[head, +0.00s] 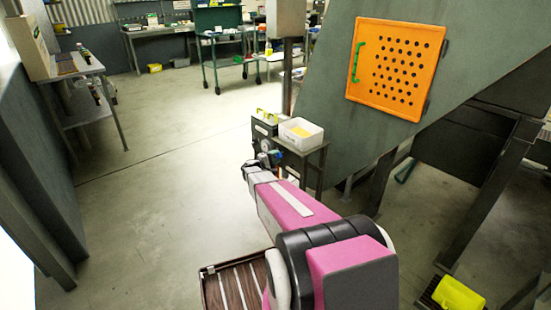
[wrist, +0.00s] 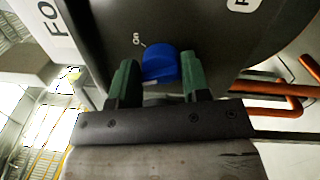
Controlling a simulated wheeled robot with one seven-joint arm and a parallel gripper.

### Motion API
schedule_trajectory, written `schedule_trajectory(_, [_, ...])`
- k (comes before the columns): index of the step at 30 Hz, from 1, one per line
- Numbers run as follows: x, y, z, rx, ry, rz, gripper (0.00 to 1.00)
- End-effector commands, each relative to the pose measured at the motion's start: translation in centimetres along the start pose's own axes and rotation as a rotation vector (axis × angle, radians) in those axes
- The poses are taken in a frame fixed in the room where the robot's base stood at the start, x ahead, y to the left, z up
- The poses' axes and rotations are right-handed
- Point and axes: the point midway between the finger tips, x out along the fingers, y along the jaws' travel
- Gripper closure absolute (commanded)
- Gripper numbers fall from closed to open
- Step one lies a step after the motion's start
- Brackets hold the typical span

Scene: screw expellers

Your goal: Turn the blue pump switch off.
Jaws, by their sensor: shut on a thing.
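The blue pump switch (wrist: 160,66) is a round knob on a dark panel (wrist: 195,28) in the wrist view, with the word "on" printed at its upper left. My gripper (wrist: 160,82) has its two green fingers on either side of the knob, shut on it. The knob's lower part is hidden by the gripper body. In the head view my arm reaches to a small dark control box (head: 264,135), and a small bit of blue shows at the gripper end. The knob's pointer direction is hard to tell.
A white bin (head: 301,134) with yellow contents stands on a small stand right of the control box. An orange perforated panel (head: 397,65) with a green handle is on the large grey machine at the right. Orange pipes (wrist: 270,88) run right of the panel. Open floor lies at the left.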

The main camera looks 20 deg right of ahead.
Motion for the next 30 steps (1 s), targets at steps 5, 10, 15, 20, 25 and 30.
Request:
schedule_trajectory(5, [0.02,-0.35,-0.05,-0.13,0.012,0.0,0.81])
schedule_trajectory(10, [0.03,-0.35,-0.04,-0.22,0.019,0.005,0.81])
schedule_trajectory(15, [0.03,-0.36,-0.02,-0.276,0.024,0.008,0.81])
schedule_trajectory(20, [0.03,-0.37,0.0,-0.3,0.025,0.009,0.81])
schedule_trajectory(25, [0.03,-0.38,0.01,-0.307,0.025,0.009,0.81])
schedule_trajectory(30, [0.03,-0.39,0.02,-0.307,0.025,0.009,0.81])
